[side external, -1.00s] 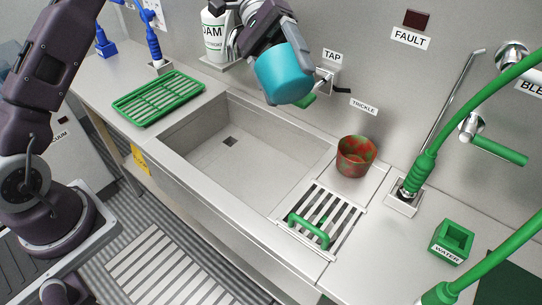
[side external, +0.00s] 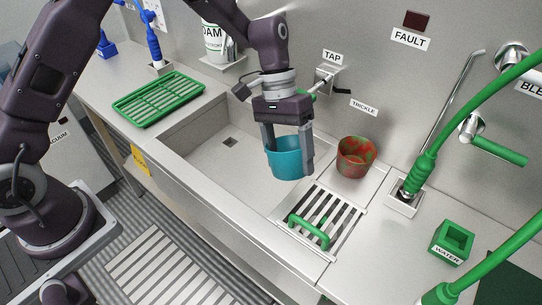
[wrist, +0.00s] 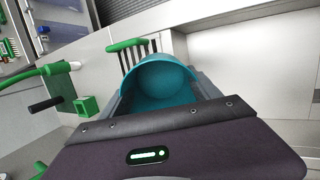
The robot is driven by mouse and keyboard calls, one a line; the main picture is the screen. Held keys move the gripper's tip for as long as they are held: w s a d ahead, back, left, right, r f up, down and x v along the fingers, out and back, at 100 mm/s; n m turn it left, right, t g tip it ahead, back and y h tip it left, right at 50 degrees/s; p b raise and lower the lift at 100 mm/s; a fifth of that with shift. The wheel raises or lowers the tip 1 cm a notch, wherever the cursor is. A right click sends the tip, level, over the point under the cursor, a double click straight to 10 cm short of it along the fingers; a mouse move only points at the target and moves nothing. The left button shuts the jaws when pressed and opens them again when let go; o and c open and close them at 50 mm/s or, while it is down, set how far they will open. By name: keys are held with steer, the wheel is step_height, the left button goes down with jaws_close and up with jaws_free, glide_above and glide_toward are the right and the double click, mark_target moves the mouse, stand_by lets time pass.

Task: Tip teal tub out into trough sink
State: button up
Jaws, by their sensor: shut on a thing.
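The teal tub (side external: 288,160) is held upright in my gripper (side external: 290,150), one finger on each side of it. It hangs over the right end of the trough sink (side external: 215,150), near the slatted grate. In the wrist view the tub (wrist: 160,80) sits between the fingers with its open mouth showing. The inside that shows is plain teal, and I see no contents. The sink's basin is bare grey metal with a small dark square drain at its far left.
A red and green mottled tub (side external: 356,157) stands right of the sink, close to the held tub. A slatted grate with a green handle (side external: 308,232) lies at the sink's right end. A green rack (side external: 158,97) lies at left. A tap (side external: 328,80) is on the back wall.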

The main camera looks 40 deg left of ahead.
mark_target(296, 175)
steer(key=shift+y, duration=0.4)
steer(key=x, duration=0.5)
steer(key=shift+w+a+f, duration=0.15)
steer(key=shift+w+a, duration=0.1)
steer(key=shift+a, duration=0.15)
steer(key=shift+s+d+f+t+y, duration=0.2)
steer(key=shift+d+t+y, duration=0.1)
steer(key=shift+d+t, duration=0.1)
steer(key=shift+s+d+r+t+y, duration=0.2)
steer(key=shift+d+r+t+y, duration=0.15)
steer(key=shift+y, duration=0.4)
steer(key=shift+s+d+r+t+y, duration=0.25)
steer(key=shift+d+t+y, duration=0.25)
steer(key=shift+y, duration=0.25)
